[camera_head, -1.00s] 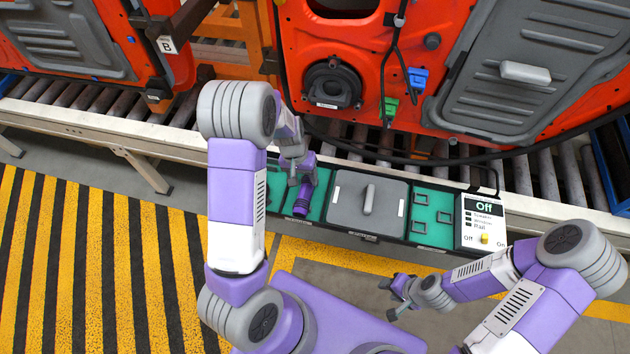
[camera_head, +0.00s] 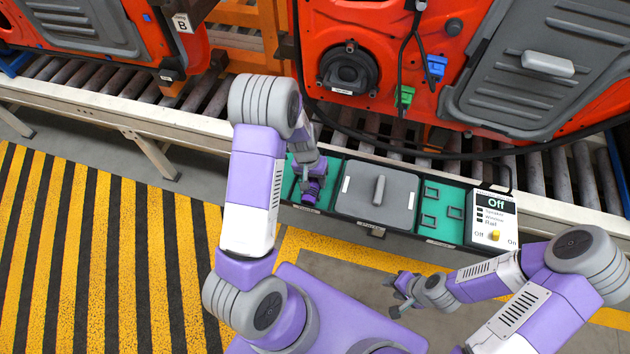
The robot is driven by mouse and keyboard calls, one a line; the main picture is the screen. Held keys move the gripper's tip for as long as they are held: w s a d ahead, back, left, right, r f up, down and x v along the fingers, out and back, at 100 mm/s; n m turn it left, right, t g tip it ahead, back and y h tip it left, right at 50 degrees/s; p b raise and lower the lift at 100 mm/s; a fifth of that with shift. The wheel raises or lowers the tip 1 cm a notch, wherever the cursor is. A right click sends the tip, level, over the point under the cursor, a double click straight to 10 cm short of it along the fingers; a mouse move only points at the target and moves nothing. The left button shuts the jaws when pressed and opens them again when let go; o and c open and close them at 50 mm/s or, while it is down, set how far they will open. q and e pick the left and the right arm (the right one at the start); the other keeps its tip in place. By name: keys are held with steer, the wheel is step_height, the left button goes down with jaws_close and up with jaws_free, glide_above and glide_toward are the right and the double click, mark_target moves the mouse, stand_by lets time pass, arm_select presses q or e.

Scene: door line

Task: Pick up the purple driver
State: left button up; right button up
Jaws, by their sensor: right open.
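The purple driver (camera_head: 312,191) lies in the left green compartment of the tray along the conveyor's front edge, and its upper part is hidden. My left gripper (camera_head: 308,178) is right over the driver, reaching down from above. Its fingers are small and partly covered by my own arm, so I cannot tell whether they are open or shut on the driver. My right gripper (camera_head: 398,296) is open and empty, low in front of the tray and well to the right of the driver.
A grey lid (camera_head: 360,205) with a handle fills the middle of the tray. Right of it are a green section (camera_head: 430,222) with small slots and a control box (camera_head: 493,217) reading "Off". Red door panels (camera_head: 390,85) and hanging cables stand behind, above the rollers.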

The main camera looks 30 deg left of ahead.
arm_select(q)
jaws_close()
